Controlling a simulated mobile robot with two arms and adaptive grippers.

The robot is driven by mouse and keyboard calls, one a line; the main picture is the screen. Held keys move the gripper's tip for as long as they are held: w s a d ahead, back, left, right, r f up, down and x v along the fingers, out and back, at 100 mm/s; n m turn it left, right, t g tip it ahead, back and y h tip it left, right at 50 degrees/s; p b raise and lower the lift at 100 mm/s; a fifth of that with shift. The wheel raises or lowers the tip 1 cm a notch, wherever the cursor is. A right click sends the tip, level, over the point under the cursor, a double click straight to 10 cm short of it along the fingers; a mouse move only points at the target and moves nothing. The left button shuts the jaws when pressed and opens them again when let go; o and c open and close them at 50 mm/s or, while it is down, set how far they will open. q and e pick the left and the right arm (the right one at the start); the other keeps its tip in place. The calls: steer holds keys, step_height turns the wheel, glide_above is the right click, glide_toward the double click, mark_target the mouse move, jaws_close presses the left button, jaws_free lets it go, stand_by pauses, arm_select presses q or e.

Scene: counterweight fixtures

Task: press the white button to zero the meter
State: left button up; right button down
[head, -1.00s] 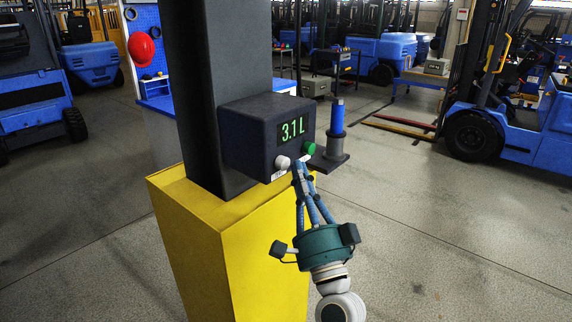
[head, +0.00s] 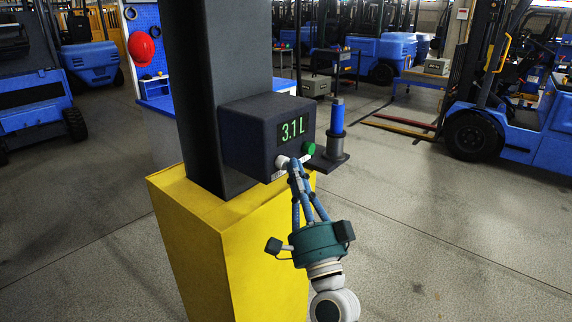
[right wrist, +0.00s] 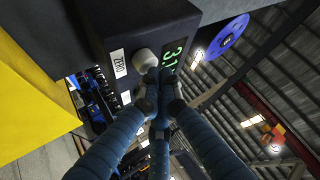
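The dark meter box (head: 246,135) is fixed to a dark post, and its green display (head: 293,127) reads 3.1 L. The white button (head: 280,162) sits low on its front face; it also shows in the right wrist view (right wrist: 145,60) beside a ZERO label (right wrist: 118,64). My right gripper (head: 294,166) has its fingers together with nothing between them. Its tips (right wrist: 160,84) are right by the white button and partly overlap it in view; I cannot tell if they touch. My left gripper is not in view.
A green knob (head: 308,149) is on the box's front, right of the white button. A blue cylinder (head: 337,117) stands on a dark bracket to the right. The yellow pedestal (head: 215,235) is below the box. Forklifts (head: 530,120) stand farther back, with open floor between.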

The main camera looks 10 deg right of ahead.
steer(key=shift+w+a, duration=0.4)
steer(key=shift+w, duration=0.15)
stand_by(0.8)
steer(key=shift+s, duration=0.1)
steer(key=shift+s+d, duration=0.7)
steer(key=shift+s, duration=0.15)
steer(key=s+d, duration=0.1)
steer(key=s, duration=0.1)
steer(key=s+d+p, duration=0.1)
steer(key=s+d, duration=0.1)
stand_by(0.4)
stand_by(0.4)
